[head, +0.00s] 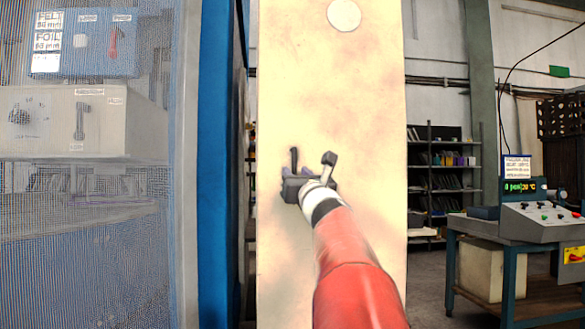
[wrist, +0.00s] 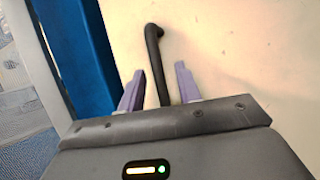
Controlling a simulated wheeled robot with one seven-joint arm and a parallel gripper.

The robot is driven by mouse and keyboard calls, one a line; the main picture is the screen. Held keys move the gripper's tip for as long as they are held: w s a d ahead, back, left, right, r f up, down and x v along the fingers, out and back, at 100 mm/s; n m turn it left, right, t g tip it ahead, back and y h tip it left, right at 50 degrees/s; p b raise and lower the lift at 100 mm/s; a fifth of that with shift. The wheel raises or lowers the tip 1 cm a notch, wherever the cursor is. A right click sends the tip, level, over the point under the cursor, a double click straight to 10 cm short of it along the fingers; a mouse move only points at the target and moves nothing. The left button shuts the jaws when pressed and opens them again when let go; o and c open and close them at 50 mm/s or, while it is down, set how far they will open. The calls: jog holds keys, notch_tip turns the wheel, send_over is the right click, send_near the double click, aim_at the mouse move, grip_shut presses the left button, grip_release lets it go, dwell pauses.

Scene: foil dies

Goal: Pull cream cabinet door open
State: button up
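The cream cabinet door (head: 330,90) stands upright as a tall panel in the middle of the head view and fills much of the wrist view (wrist: 240,50). Its dark bar handle (wrist: 152,45) runs down between my fingers in the wrist view, and its upper end shows in the head view (head: 294,158). My gripper (wrist: 159,78) is open, with one purple finger on each side of the handle and a gap to both. In the head view my gripper (head: 299,178) is in front of the door and hides the handle's lower part.
A blue post (head: 220,150) stands left of the door. Beyond it, a mesh screen (head: 90,260) covers a grey machine (head: 50,125). On the right are a shelf rack (head: 445,165) and a bench with a control console (head: 540,222). Floor (head: 430,285) shows between door and bench.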

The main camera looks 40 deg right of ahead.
jog(key=shift+x, duration=0.95)
jog(key=shift+c, duration=0.4)
grip_shut()
